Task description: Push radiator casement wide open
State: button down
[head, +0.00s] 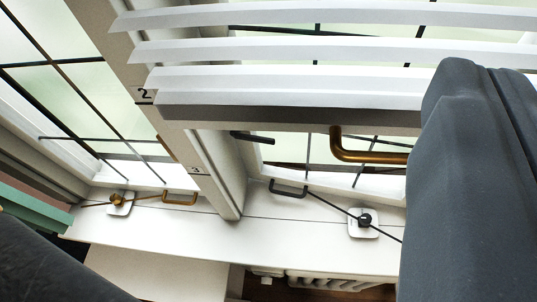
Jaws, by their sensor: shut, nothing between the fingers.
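The radiator casement (290,150) is the dark-barred window behind the white blind, above the radiator (330,283). A bronze bar handle (365,155) stands out below the blind, its right end running behind the grey shape. A black handle (288,188) and a thin dark rod lead to a white plate with a black knob (364,219) on the sill. I cannot tell how far the casement stands open.
White blind slats (320,52) cross the upper view. A post (180,115) marked 2 and 3 separates a left window (85,100) with a brass knob (117,198) and brass handle (180,198). The white sill (220,245) is clear near the middle. A dark shape fills the lower left.

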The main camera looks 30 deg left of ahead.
notch_tip(320, 180, down, 11)
jog(key=a+b, duration=0.1)
jog(key=b, duration=0.9)
jog(key=n+t+y+p, duration=0.2)
jog(key=y+p, duration=0.1)
jog(key=p, duration=0.2)
send_near(270, 148)
jog(key=shift+m, duration=0.3)
jog(key=w, duration=0.3)
jog(key=w+a+b, duration=0.1)
jog(key=w, duration=0.1)
jog(key=shift+w+f, duration=0.3)
jog(key=shift+w, duration=0.1)
jog(key=shift+w+a, duration=0.1)
jog(key=shift+w, duration=0.35)
